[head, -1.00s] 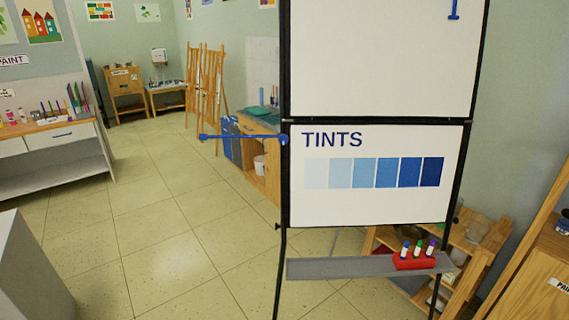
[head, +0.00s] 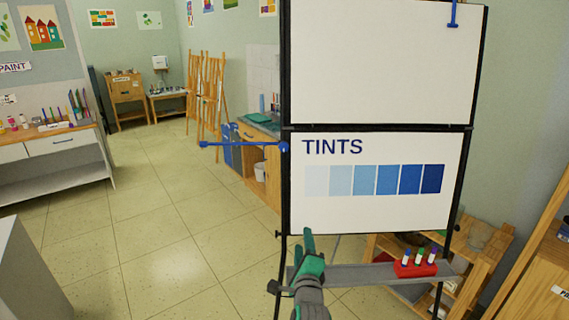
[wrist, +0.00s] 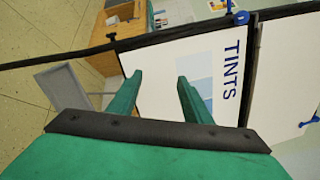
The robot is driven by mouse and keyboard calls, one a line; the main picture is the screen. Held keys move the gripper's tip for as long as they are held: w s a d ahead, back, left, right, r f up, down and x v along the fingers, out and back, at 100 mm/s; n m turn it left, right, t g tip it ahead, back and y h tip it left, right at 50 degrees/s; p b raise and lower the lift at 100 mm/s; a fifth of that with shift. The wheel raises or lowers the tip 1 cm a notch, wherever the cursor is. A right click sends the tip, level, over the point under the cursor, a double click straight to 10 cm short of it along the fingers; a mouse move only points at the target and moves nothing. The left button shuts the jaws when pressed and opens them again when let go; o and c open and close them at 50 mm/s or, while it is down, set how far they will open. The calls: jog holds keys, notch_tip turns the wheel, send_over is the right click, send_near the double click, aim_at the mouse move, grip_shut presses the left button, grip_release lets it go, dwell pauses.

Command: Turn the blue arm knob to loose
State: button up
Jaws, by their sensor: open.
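The blue arm knob (head: 284,147) is a small round knob on the left edge of the easel frame, beside the TINTS card. A thin blue arm (head: 240,144) runs left from it to a small blue end. In the wrist view a blue knob (wrist: 241,17) shows near the top on the black frame. My gripper (head: 308,248), with green fingers, is below the knob, in front of the board's lower left corner. In the wrist view its fingers (wrist: 160,78) are apart with nothing between them, and the TINTS card lies beyond. The knob's markings are too small to read.
The easel board (head: 375,215) has a black frame and a grey tray (head: 345,274) holding a red marker holder (head: 415,269). A black knob (wrist: 111,37) sits on the frame edge. A wooden shelf stands behind at right. The tiled floor (head: 150,220) at left is clear.

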jog(key=w+a+r+m+y, duration=0.15)
jog(key=w+r+m, duration=0.35)
jog(key=r, duration=0.6)
jog(key=m+y, duration=0.1)
jog(key=m, duration=0.1)
send_near(284, 148)
jog(key=shift+t, duration=0.3)
jog(key=w, duration=0.5)
jog(key=w+a, duration=0.1)
jog(key=w, duration=0.2)
jog(key=shift+w+f, duration=0.2)
jog(key=shift+a, duration=0.1)
jog(key=c, duration=1.1)
